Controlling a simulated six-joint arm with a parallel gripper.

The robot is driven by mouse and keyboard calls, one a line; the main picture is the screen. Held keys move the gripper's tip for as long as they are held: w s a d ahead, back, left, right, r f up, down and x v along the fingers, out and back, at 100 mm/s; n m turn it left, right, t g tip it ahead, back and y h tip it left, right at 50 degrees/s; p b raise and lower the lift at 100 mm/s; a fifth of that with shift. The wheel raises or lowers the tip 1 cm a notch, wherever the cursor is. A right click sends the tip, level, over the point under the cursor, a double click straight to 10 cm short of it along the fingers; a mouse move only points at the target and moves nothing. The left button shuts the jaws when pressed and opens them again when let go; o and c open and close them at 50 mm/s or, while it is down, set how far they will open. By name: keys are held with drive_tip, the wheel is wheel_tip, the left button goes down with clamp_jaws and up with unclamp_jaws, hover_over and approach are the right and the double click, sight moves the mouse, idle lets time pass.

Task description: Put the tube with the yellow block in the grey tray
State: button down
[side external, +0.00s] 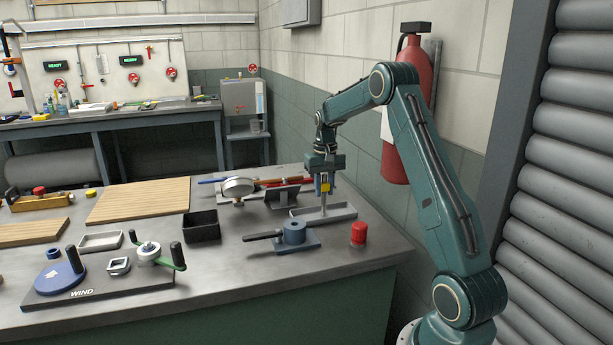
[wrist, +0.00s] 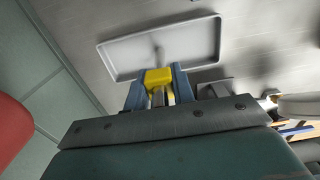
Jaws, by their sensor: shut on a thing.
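My gripper (side external: 325,178) points down over the grey tray (side external: 344,211) and is shut on the tube's yellow block (side external: 325,187). In the wrist view, the yellow block (wrist: 158,77) sits between the two blue fingertips (wrist: 155,88). The thin grey tube (side external: 323,203) hangs roughly upright below the block, with its lower end over the tray. The shallow, rimmed tray (wrist: 195,40) holds nothing else that I can see. I cannot tell whether the tube's lower end touches the tray floor.
A blue-grey clamp with a black handle (side external: 293,234) stands in front of the tray. A red cylinder (side external: 358,234) is right of it. A black bin (side external: 202,226) stands to the left. A round gauge (side external: 238,187) and a dark metal bracket (side external: 283,196) lie close behind the tray.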

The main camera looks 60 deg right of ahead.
drive_tip(key=shift+f, duration=0.2)
drive_tip(key=c, duration=1.1)
unclamp_jaws()
drive_tip(key=shift+r, duration=0.15)
wheel_tip(320, 180, up, 14)
drive_tip(key=shift+f, duration=0.25)
clamp_jaws()
idle(0.5)
idle(0.6)
